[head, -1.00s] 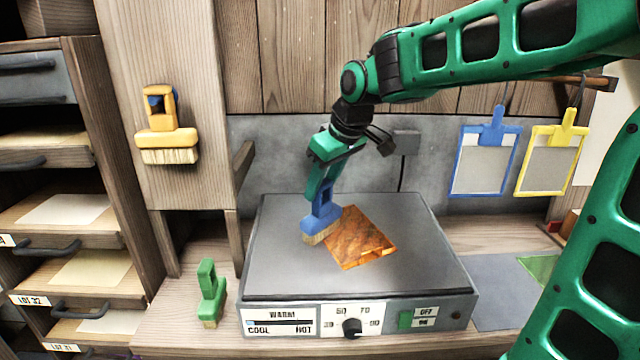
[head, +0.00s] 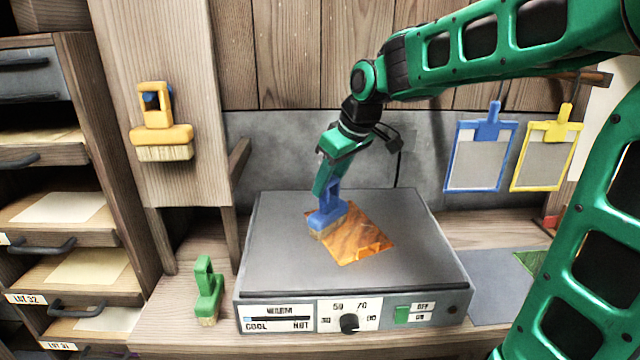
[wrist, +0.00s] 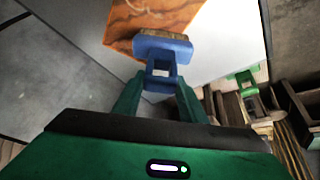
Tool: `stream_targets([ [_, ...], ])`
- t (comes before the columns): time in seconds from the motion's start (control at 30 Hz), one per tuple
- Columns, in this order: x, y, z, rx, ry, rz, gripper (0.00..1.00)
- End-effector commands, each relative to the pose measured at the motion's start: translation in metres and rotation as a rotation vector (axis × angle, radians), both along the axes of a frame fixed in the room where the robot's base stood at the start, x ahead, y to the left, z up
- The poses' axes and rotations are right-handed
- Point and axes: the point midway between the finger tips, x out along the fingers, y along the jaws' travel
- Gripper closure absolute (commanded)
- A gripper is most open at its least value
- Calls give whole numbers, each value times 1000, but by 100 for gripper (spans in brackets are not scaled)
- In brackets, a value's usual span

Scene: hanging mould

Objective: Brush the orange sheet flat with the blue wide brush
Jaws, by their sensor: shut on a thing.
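My gripper (head: 328,190) is shut on the handle of the blue wide brush (head: 327,216). The brush's bristles point down at the left part of the orange sheet (head: 356,236), and appear to touch it. The sheet lies on the grey top of the warming plate, with a brighter, raised-looking fold at its near edge. In the wrist view my gripper (wrist: 160,95) holds the blue brush (wrist: 163,46), and its bristles overlap the near edge of the orange sheet (wrist: 150,14).
The warming plate (head: 270,260) has a dial and switch in front. A green brush (head: 207,290) stands left of it. A yellow brush (head: 162,135) hangs on the wooden panel. Blue (head: 480,155) and yellow (head: 545,155) clipboards hang at the right. Drawers stand at the far left.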

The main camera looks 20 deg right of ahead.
Motion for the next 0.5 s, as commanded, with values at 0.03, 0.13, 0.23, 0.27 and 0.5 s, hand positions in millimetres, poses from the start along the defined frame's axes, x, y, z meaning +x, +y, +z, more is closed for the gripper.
stream_targets([
  [0.03, 1, -4, 0, 0, 0, -2, 80],
  [0.13, 1, -8, 0, -1, 0, 0, 80],
  [0.23, 1, -10, 0, -1, 0, 0, 80],
  [0.27, 1, -11, 0, -1, 0, 0, 80],
  [0.5, 2, -27, 0, 0, 1, -2, 80],
])
